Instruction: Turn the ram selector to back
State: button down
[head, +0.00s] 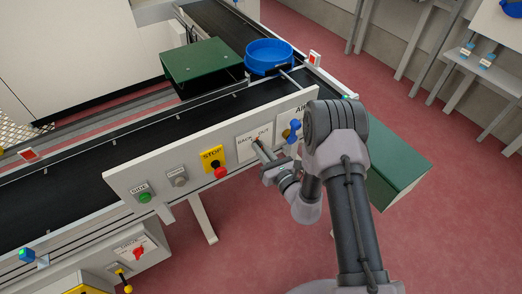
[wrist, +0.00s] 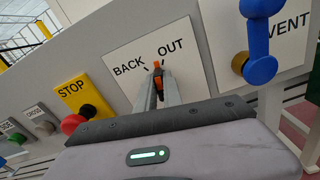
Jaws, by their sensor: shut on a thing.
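The ram selector is a small orange knob (wrist: 157,65) on a white plate (wrist: 190,75) lettered BACK at left and OUT at right. In the head view the plate (head: 244,146) sits on the pale panel beside the conveyor. My gripper (wrist: 158,85) is shut on the knob, its fingers reaching up to it from below in the wrist view. The knob's orange tip shows between the two words, nearer OUT; its exact setting is partly hidden by the fingers. In the head view my gripper (head: 261,152) is at the plate and hides most of the knob.
Left of the plate are a red STOP button (head: 221,172), a grey button (head: 179,181) and a green button (head: 145,197). Close on the right is a blue vent lever (wrist: 260,45). A black conveyor (head: 100,155) runs behind the panel, with a blue tub (head: 268,54) beyond.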

jog(key=n+b, duration=0.1)
jog(key=n, duration=0.2)
jog(key=shift+f+n+b, duration=0.15)
jog(key=shift+n+b, duration=0.15)
jog(key=shift+b, duration=0.05)
jog(key=shift+s+a+n+b, duration=0.1)
jog(key=shift+n+b, duration=0.95)
jog(key=shift+n, duration=1.25)
jog(key=c, duration=1.5)
grip_release()
jog(key=v, duration=1.7)
jog(key=shift+s, duration=0.2)
